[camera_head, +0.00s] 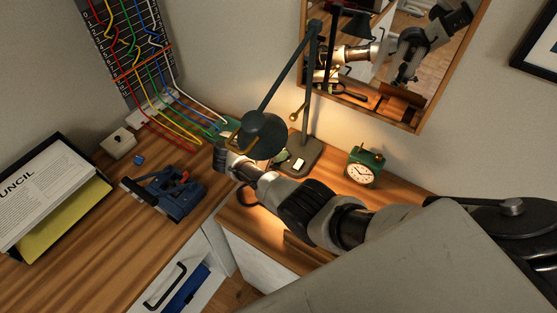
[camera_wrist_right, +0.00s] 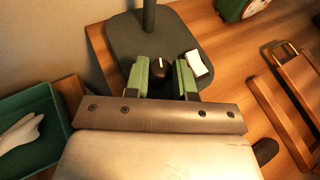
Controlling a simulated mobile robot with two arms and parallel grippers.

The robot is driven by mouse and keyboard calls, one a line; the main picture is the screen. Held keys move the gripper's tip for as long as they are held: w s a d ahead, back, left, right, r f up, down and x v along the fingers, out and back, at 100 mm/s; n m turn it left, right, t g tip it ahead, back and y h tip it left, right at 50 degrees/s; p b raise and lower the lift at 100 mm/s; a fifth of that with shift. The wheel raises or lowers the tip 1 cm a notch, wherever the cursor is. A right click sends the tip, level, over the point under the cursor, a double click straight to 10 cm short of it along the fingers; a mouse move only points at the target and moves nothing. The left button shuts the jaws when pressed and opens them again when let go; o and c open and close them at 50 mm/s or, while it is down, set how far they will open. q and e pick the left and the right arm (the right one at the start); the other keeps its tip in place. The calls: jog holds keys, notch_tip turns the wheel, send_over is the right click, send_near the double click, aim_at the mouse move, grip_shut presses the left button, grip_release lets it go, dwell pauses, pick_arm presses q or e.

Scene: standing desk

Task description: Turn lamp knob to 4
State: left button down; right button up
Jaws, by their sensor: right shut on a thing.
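The dark lamp (camera_head: 263,135) stands at the back of the desk, its shade partly covering my right gripper (camera_head: 280,154) in the head view. In the right wrist view the lamp's grey-green base (camera_wrist_right: 150,35) holds a black knob (camera_wrist_right: 160,66) with a white pointer mark pointing toward the lamp post. The green fingers of my right gripper (camera_wrist_right: 163,75) are on both sides of the knob, shut on it. No numbers around the knob can be read. A white rocker switch (camera_wrist_right: 196,64) sits on the base beside the right finger. My left gripper is not in view.
A green clock (camera_head: 363,168) stands right of the lamp. A framed mirror (camera_head: 420,115) is behind it. A blue device (camera_head: 165,190), a white box (camera_head: 118,143) and a document tray (camera_head: 60,200) lie left. A green bin (camera_wrist_right: 30,125) shows in the wrist view.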

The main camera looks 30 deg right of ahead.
jog(key=m+g+b, duration=0.1)
jog(key=b, duration=0.1)
jog(key=m+g+b, duration=0.2)
jog(key=shift+w+d+f+g+b, duration=0.1)
jog(key=shift+w+f+g+b, duration=0.1)
jog(key=shift+w+g+b, duration=0.1)
jog(key=shift+r+m+g+y+b, duration=0.25)
jog(key=shift+m+g+y+b, duration=0.15)
jog(key=shift+m+g+b, duration=0.65)
jog(key=o, duration=0.9)
jog(key=shift+n, duration=0.25)
